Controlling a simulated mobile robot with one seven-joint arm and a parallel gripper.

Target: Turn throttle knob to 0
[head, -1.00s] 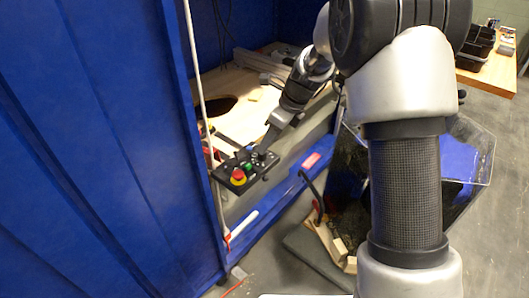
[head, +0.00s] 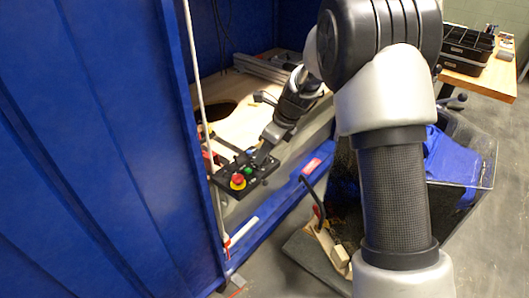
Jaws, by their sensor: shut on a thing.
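My gripper (head: 265,151) reaches down from the upper right onto the far end of the panel. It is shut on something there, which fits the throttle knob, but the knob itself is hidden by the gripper. The knob's setting cannot be read.
A blue wall (head: 95,150) fills the left side, with a white rope (head: 199,90) hanging along its edge. A clear-sided bin with blue cloth (head: 452,158) stands at the right. A wooden table (head: 482,80) holds black trays (head: 466,45) at the back right.

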